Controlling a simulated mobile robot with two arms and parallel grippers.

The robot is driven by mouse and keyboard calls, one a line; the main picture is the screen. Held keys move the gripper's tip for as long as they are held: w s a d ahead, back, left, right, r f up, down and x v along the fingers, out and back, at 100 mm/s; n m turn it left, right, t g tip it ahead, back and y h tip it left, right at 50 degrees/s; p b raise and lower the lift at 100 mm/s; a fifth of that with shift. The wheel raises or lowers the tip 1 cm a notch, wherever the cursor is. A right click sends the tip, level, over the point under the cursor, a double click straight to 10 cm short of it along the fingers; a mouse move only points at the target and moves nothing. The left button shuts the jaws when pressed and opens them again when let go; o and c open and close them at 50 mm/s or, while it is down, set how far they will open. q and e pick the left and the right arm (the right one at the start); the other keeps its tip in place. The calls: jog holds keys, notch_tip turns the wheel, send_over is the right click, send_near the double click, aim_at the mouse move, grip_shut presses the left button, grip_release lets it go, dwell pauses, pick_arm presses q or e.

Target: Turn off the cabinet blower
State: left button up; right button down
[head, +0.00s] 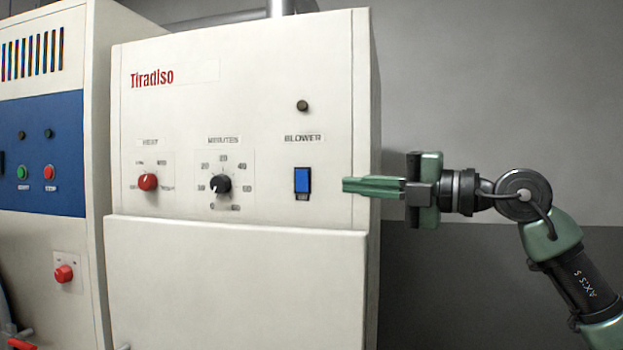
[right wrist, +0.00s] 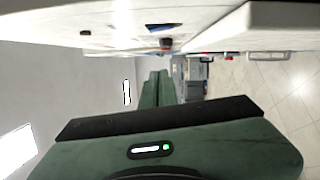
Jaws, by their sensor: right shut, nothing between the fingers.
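The blower switch (head: 302,181) is a blue rocker in a dark frame under the word BLOWER, on the right of the cream cabinet's panel (head: 260,120). A round dark indicator lamp (head: 302,105) sits above the label and looks unlit. My right gripper (head: 345,185) is shut and empty, its green fingers pointing left. In the head view its tips are a little right of the switch, at about the same height. In the right wrist view the shut fingers (right wrist: 157,88) lie along the panel, and the blue switch (right wrist: 163,27) shows near the top. My left gripper is not in view.
A red heat knob (head: 148,182) and a black minutes knob (head: 220,184) are left of the switch. The lower cabinet front (head: 235,285) juts out below the panel. Another machine (head: 42,150) with green and red buttons stands at the left. Grey wall is behind my arm.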

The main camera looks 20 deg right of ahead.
aim_at(310, 177)
jog(key=w+a+p, duration=0.1)
jog(key=w+p, duration=0.1)
jog(key=w, duration=0.1)
jog(key=w+a+p, duration=0.2)
jog(key=w, duration=0.1)
jog(key=w+a+r+p, duration=0.1)
jog(key=w+a+p, duration=0.1)
jog(key=w, duration=0.2)
jog(key=shift+p, duration=0.3)
jog(key=shift+w+d+f, duration=0.1)
jog(key=shift+w+d, duration=0.15)
jog(key=shift+w, duration=0.1)
